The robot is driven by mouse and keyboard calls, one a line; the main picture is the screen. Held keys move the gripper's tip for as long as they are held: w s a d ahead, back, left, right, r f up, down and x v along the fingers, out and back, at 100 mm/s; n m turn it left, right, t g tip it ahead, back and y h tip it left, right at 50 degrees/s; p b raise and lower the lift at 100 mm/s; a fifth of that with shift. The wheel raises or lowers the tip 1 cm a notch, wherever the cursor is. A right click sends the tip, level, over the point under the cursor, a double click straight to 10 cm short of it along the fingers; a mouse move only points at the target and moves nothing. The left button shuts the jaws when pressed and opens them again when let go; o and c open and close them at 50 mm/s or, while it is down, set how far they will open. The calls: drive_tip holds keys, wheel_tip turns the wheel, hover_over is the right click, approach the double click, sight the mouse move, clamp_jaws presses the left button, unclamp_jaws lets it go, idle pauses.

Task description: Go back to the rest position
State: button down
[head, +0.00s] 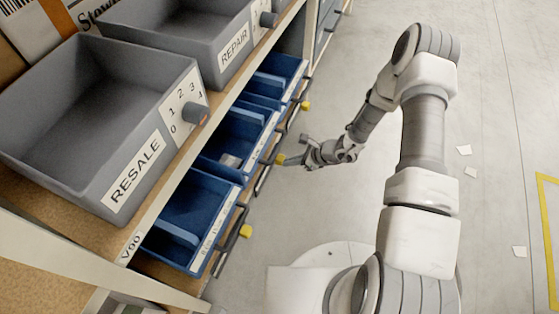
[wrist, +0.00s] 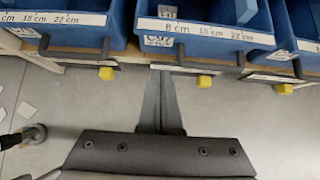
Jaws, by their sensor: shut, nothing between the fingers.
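My gripper (head: 290,161) is at the end of my arm, beside the front of the lower rack shelf in the head view. Its fingers point left, toward the blue bins. In the wrist view the two dark fingers of my gripper (wrist: 160,85) lie together with nothing between them. Their tips are just below the front of a blue bin (wrist: 205,37) in that picture. I cannot tell whether they touch the shelf edge or a handle.
Blue bins (head: 184,262) stand on the lower shelf, with dark handles and yellow knobs (head: 246,231) along its front. Grey bins labelled RESALE (head: 132,174) and REPAIR (head: 234,48) stand above. Open floor (head: 500,200) with paper scraps lies right.

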drive_tip(key=shift+s+d+r, duration=0.15)
drive_tip(key=shift+d+r, duration=0.25)
drive_tip(key=shift+r, duration=0.1)
drive_tip(key=s+r+n+g+h, duration=0.15)
drive_tip(key=r+n, duration=0.45)
drive_tip(key=r, duration=0.9)
drive_tip(key=s+r+n+t, duration=0.15)
drive_tip(key=r+n, duration=0.55)
drive_tip(key=r, duration=0.8)
drive_tip(key=s+d+r+n+t+h, duration=0.1)
drive_tip(key=s+d+r+n+h, duration=0.2)
drive_tip(key=s+d+r+n, duration=0.4)
drive_tip(key=s+d+r+n+t+h, duration=0.2)
drive_tip(key=s+d+r+h, duration=0.25)
drive_tip(key=s+r, duration=0.6)
wheel_tip(320, 180, up, 19)
drive_tip(key=s+p, duration=0.1)
drive_tip(key=p, duration=1.9)
drive_tip(key=shift+s+d+r+y+p, duration=0.15)
drive_tip(key=shift+s+d+y+p, duration=0.05)
drive_tip(key=shift+y+p, duration=0.1)
